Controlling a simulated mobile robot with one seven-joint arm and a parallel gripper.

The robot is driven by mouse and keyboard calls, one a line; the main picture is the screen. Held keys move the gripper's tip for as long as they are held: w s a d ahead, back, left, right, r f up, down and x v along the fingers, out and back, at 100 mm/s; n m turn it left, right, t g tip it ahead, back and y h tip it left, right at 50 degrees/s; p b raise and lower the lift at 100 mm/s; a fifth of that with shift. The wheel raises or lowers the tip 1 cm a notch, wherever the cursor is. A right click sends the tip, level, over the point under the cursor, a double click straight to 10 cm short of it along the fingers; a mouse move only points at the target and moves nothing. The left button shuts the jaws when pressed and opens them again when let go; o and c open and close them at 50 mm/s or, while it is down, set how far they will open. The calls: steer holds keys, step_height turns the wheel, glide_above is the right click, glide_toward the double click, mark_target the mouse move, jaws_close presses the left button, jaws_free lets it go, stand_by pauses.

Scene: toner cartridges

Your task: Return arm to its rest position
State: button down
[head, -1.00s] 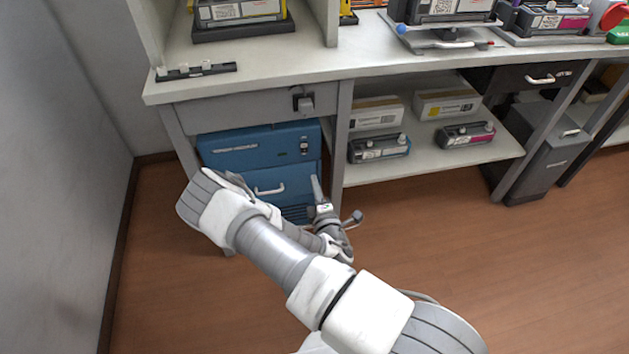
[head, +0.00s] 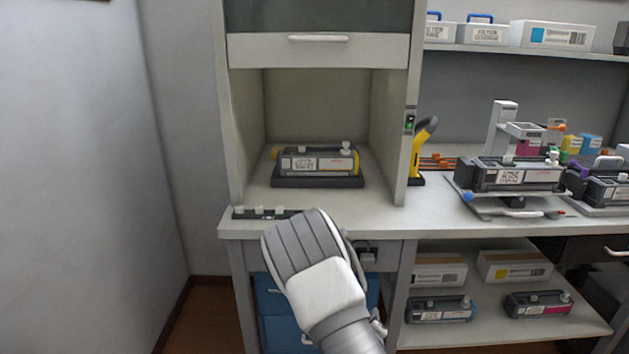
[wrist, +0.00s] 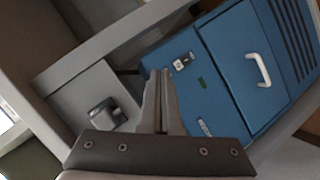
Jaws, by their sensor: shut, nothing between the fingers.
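My gripper (wrist: 160,95) shows in the wrist view with its two fingers together and nothing between them. It points toward the front of a blue cabinet (wrist: 215,85) under the bench, with a gap I cannot judge. In the head view my arm rises from the bottom centre, and its bent grey and white part stands in front of the bench edge. The gripper itself is hidden in the head view. The blue cabinet also shows there below the bench (head: 275,332), partly behind my arm.
A toner cartridge (head: 318,160) sits on a dark tray inside the hooded bay. A dark strip with white knobs (head: 262,213) lies at the bench's front left edge. A grey latch (wrist: 107,112) sticks out near my gripper. Cartridges and boxes fill the lower shelf (head: 500,325) at right.

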steer(key=s+a+r+m+g+y, duration=0.25)
steer(key=s+r, duration=0.25)
steer(key=r, duration=0.6)
steer(key=s+a+r+m+g+y, duration=0.15)
steer(key=s+r+m, duration=0.3)
steer(key=r, duration=0.55)
steer(key=s+d+r+g, duration=0.1)
steer(key=s+r, duration=0.2)
steer(key=s, duration=0.4)
steer(key=s+d+r+m+g, duration=0.1)
steer(key=s+r, duration=0.2)
steer(key=s, duration=0.4)
steer(key=s+d+r+g, duration=0.1)
steer(key=s+r, duration=0.3)
steer(key=s, duration=0.3)
step_height(320, 180, up, 21)
steer(key=s+p, duration=0.1)
steer(key=p, duration=2)
steer(key=shift+f, duration=0.1)
